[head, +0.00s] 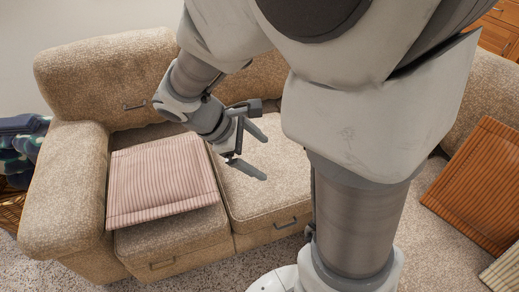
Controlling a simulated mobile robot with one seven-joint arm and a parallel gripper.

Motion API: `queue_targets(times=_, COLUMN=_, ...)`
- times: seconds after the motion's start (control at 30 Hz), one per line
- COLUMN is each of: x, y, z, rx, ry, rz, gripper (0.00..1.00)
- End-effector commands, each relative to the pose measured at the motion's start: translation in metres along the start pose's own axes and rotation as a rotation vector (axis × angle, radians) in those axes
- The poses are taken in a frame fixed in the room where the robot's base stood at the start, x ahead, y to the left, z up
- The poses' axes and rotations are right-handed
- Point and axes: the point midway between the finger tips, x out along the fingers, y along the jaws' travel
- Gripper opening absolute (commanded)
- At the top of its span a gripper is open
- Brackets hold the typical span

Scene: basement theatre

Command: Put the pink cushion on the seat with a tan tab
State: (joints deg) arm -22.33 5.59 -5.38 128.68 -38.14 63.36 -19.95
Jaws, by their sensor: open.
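The pink striped cushion (160,180) lies on the left seat (175,238) of the beige sofa, covering most of its top. A small handle-like tab (162,264) is on that seat's front; its exact colour is hard to tell. The middle seat (262,190) has a darker-looking tab (285,223) on its front, and its top is bare where visible. My gripper (264,157) is open and empty over the middle seat, to the right of the cushion and apart from it. My arm hides the seat area further right.
An orange striped cushion (482,185) lies at the right, with part of a pale striped one (506,272) below it. The sofa's left armrest (65,190) borders the left seat. A blue blanket (22,145) sits at the far left. Wooden drawers (498,32) stand at top right.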

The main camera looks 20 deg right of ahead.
Motion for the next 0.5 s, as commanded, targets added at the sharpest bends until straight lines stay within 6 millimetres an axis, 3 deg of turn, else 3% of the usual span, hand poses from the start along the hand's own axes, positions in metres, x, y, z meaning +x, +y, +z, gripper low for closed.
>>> queue_targets(times=0.2, x=-0.029, y=-0.022, z=0.034, rx=0.375, ry=0.234, rz=-0.109, gripper=1.00)
queue_targets(times=0.5, x=-0.073, y=-0.050, z=0.063, rx=0.849, ry=0.547, rz=-0.233, gripper=1.00)
